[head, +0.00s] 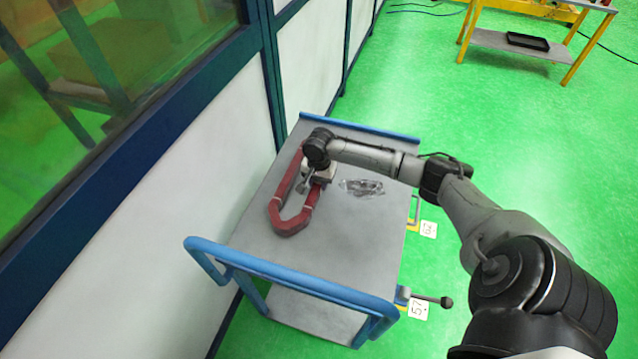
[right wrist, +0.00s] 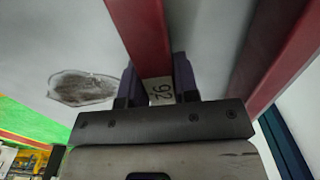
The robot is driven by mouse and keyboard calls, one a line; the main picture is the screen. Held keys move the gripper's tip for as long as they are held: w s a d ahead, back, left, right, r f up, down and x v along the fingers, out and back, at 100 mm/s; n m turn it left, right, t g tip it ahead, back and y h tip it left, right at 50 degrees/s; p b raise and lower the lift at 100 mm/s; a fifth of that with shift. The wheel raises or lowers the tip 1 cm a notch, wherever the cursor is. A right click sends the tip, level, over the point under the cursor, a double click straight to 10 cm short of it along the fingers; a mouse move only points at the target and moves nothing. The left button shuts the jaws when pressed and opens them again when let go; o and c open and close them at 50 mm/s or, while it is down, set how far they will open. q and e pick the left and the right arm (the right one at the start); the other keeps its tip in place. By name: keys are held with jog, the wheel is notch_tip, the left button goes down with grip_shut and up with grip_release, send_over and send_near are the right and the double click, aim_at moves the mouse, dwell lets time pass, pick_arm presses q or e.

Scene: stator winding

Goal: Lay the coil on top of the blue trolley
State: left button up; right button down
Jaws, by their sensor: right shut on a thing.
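The red coil (head: 291,221) is a long closed loop over the grey top of the blue trolley (head: 262,232), toward its left side. Its near end looks to rest on or just above the top; I cannot tell whether it touches everywhere. My right gripper (head: 316,177) is over the coil's right leg. In the right wrist view its fingers (right wrist: 158,88) are shut on one red leg of the coil (right wrist: 143,35), at a white label marked 92. The coil's far end is hidden behind my right wrist. My left gripper is not in view.
A dark smudged patch (head: 362,187) marks the trolley top right of the coil. Blue rails (head: 290,280) stand at the trolley's near and far ends. A windowed wall (head: 225,125) runs along the left. A yellow-legged table (head: 520,48) stands far right. Green floor between is clear.

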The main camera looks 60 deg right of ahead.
jog(key=shift+d+f, duration=0.1)
jog(key=shift+f, duration=0.05)
jog(key=c, duration=0.9)
grip_release()
jog(key=shift+o, duration=0.2)
jog(key=shift+f, duration=0.1)
notch_tip(320, 180, up, 12)
jog(key=p, duration=0.2)
